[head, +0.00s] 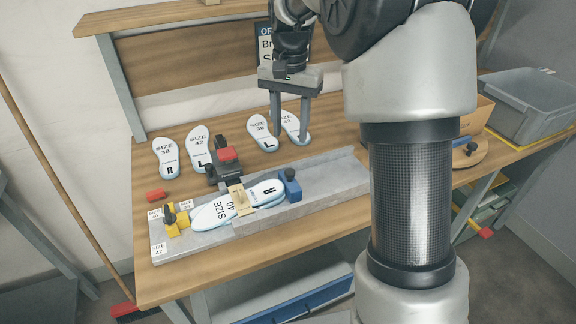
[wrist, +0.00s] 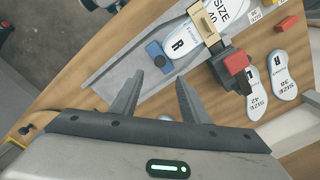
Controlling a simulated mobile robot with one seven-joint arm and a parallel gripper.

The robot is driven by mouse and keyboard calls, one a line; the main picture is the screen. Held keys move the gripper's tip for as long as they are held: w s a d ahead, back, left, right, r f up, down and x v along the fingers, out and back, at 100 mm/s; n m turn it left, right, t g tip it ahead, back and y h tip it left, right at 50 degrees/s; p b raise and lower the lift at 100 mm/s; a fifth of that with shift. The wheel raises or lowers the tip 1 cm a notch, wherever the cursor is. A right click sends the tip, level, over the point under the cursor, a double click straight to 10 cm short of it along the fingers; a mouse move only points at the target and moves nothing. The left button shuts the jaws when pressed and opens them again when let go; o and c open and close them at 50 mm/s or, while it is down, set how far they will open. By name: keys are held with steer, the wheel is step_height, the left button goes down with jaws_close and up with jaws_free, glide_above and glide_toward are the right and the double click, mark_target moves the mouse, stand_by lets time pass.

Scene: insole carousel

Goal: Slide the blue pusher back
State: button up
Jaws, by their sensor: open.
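The blue pusher (head: 290,186) stands on the grey fixture (head: 330,180), against the right end of a white insole (head: 222,209) marked SIZE 40 and R. The pusher also shows in the wrist view (wrist: 157,55), just beyond my left finger. My gripper (head: 289,144) is open and empty, above the back edge of the fixture and behind the pusher. In the wrist view my gripper (wrist: 155,85) points toward the fixture, its fingers apart. A brass-coloured clamp bar (head: 240,199) crosses the insole, with a red-topped block (head: 228,155) behind it.
Several loose insoles, such as one marked 38 (head: 166,158), lie along the back of the wooden table (head: 180,285). A yellow stop (head: 178,219) is at the fixture's left end. The fixture channel right of the pusher is clear. A grey bin (head: 530,95) stands right.

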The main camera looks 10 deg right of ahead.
mark_target(290, 171)
step_height(290, 171, down, 12)
steer(key=shift+f+b, duration=0.1)
steer(key=shift+b, duration=0.6)
jaws_close()
